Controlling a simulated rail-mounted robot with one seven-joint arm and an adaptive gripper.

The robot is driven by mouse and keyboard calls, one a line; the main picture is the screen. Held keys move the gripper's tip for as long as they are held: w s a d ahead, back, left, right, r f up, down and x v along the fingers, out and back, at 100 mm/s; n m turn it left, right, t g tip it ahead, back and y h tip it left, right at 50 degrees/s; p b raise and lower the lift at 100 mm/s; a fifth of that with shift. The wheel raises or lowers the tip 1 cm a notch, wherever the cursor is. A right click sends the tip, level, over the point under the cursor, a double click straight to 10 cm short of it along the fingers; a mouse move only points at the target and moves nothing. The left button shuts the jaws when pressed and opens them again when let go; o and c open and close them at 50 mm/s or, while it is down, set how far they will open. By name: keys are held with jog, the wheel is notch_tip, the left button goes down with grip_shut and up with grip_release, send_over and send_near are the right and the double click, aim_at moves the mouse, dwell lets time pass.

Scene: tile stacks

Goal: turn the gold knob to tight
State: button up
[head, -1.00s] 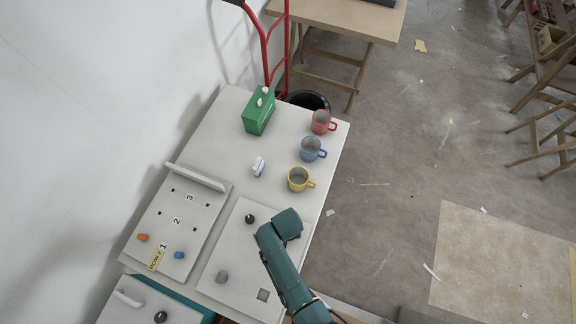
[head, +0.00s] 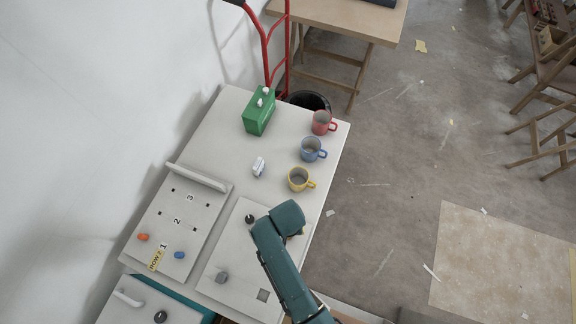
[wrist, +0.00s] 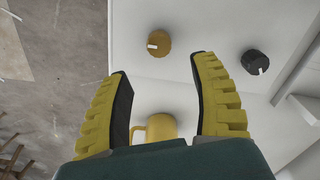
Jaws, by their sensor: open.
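The gold knob (wrist: 158,43) shows in the wrist view, round, with a white mark on its left side. It is on the pale panel (wrist: 220,22). My gripper (wrist: 160,68) is open and empty, its two yellow-padded fingers apart. The knob shows beyond the fingertips, roughly in line with the gap between them; I cannot tell the height above it. In the head view my arm hides the gold knob and most of the gripper. No "tight" label is readable.
A black knob (wrist: 255,62) is right of the gold one in the wrist view. In the head view a grey knob (head: 221,277) is on the panel's lower left. A yellow mug (head: 299,180), blue mug (head: 312,149) and red mug (head: 321,122) stand beyond, near the table edge.

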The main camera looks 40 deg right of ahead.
notch_tip(320, 180, up, 4)
jog(key=shift+r, duration=0.1)
dwell(0.5)
